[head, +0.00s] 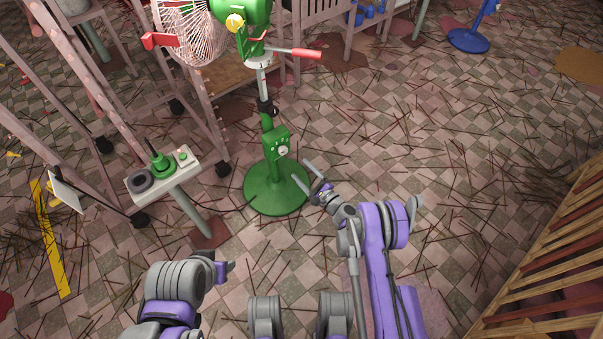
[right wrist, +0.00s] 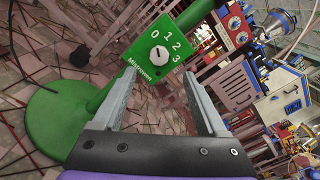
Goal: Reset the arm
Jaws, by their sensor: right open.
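My right gripper (head: 304,172) is open and empty, beside the stand of a green pedestal fan (head: 270,150). In the right wrist view its two fingers (right wrist: 168,82) are spread apart. The fan's green control box (right wrist: 158,52) is just beyond the fingertips. A white dial on the box, marked 0 to 3, shows between the fingers, with its pointer near 0. I cannot tell whether a fingertip touches the box. My left gripper (head: 226,268) is low at the lower left of the head view, and its jaws are too small to read.
A post with a grey control panel (head: 165,176) stands left of the fan, beside wheeled metal frames. Slatted wood (head: 550,270) is at the lower right. A blue stand base (head: 469,40) is at the back. Thin sticks litter the checkered floor, otherwise fairly open right of the fan.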

